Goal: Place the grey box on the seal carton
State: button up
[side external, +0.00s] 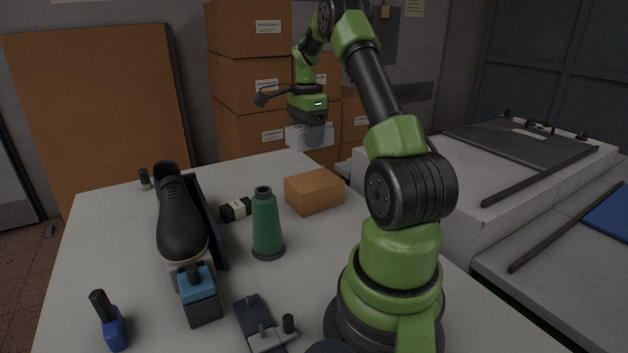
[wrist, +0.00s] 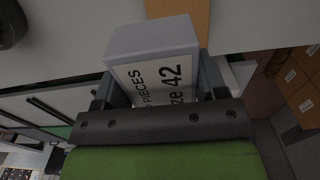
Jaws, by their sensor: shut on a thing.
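The grey box (side external: 300,138) is held in the air by my gripper (side external: 316,134), near the table's far end in the side view. In the wrist view the grey box (wrist: 150,40) sits between the two fingers (wrist: 160,84), with a printed label reading "PIECES" and "42". The seal carton appears to be the plain orange-brown carton (side external: 314,191), lying on the table below and nearer the side camera. In the wrist view, part of a brown carton (wrist: 184,10) shows just beyond the grey box. The two are apart in the side view.
A green cone spool (side external: 266,222) and a small black box with a white label (side external: 236,209) stand left of the carton. A black shoe (side external: 181,217) on a stand is farther left. Stacked brown cartons (side external: 248,80) stand behind the table (side external: 120,260).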

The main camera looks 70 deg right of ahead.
aim_at(307, 188)
notch_tip(307, 188, down, 11)
dwell(0.5)
jog(key=shift+f, duration=0.15)
jog(key=o, duration=1)
